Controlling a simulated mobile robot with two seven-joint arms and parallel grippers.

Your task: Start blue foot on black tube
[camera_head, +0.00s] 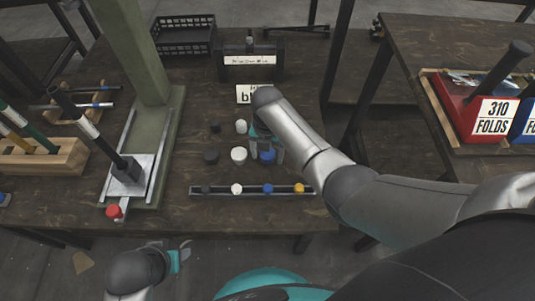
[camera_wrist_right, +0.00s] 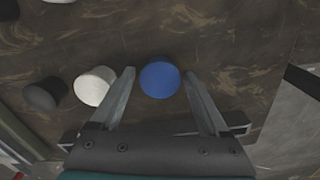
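A round blue foot (camera_wrist_right: 160,79) lies on the dark table in the right wrist view, between the spread fingers of my right gripper (camera_wrist_right: 160,76). The fingers do not visibly touch it. In the head view the blue foot (camera_head: 267,156) is partly hidden by my right gripper (camera_head: 265,148). A black tube with a white band (camera_head: 75,110) leans over the press plate at left, its lower end at a dark block (camera_head: 127,170). My left gripper (camera_head: 181,256) is low in front of the table, away from the tube; its opening is unclear.
White (camera_head: 239,154) and black (camera_head: 211,157) feet stand left of the blue one. A rail (camera_head: 218,191) with several coloured caps lies in front. The green press column (camera_head: 140,55) rises at left. A wooden rack (camera_head: 65,163) holds tubes. A black crate (camera_head: 184,36) sits behind.

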